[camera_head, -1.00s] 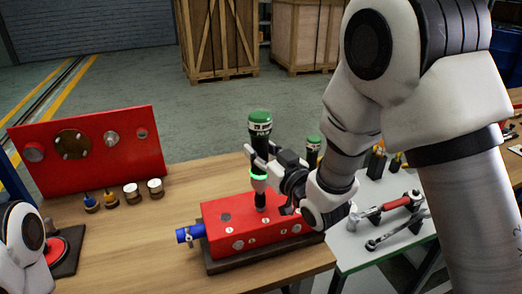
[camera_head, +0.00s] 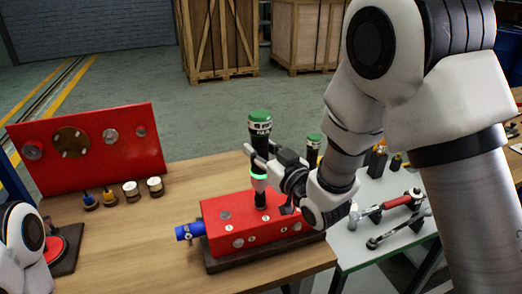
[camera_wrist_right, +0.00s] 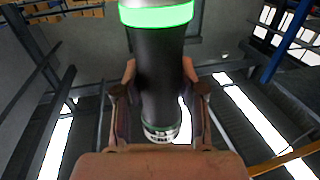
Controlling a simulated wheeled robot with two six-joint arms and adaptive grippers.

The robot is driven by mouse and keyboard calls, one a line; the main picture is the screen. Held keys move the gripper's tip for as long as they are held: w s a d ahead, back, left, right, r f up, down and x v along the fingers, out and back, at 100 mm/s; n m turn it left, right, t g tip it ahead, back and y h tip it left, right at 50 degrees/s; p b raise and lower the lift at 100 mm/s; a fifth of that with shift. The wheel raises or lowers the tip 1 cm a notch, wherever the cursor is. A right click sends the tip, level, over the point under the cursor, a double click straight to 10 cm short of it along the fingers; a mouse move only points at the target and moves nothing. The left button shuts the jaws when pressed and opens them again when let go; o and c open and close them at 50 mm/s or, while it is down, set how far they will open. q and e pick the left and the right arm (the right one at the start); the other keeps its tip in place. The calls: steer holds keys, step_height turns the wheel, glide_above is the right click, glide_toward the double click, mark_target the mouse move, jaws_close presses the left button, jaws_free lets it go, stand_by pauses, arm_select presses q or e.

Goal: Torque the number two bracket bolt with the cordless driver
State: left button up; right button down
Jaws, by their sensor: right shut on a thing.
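The cordless driver (camera_head: 260,128) is black with a green cap and a lit green ring. It stands upright over the red bracket block (camera_head: 225,222), its lower end at the block's top face. My right gripper (camera_head: 258,165) is shut around the driver's body. In the right wrist view the driver (camera_wrist_right: 160,75) lies between the two fingers, its lit green ring close to the camera. The block's top and front faces carry several round bolt heads or markers. The driver and gripper hide part of the top, so I cannot tell which bolt is under the tip. My left gripper is out of view.
A blue fitting (camera_head: 190,232) sticks out of the block's left end. A red panel (camera_head: 90,150) and several small parts stand at the left on the wooden table. A second green-capped tool (camera_head: 313,148) stands behind my right wrist. A hammer (camera_head: 390,207) and wrench lie on the grey side table.

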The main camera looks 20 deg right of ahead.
mark_target(265, 136)
steer(key=shift+s+f+b, duration=0.1)
steer(key=shift+f+b, duration=0.5)
steer(key=shift+b, duration=0.05)
stand_by(1.5)
stand_by(1.1)
steer(key=shift+w+r+p, duration=0.2)
steer(key=shift+r+p, duration=0.5)
steer(key=shift+r, duration=0.2)
step_height(265, 136, up, 2)
steer(key=shift+s+r+p, duration=0.1)
steer(key=shift+s+p, duration=0.05)
steer(key=shift+p, duration=0.55)
steer(key=shift+r+p, duration=0.55)
steer(key=shift+r, duration=0.2)
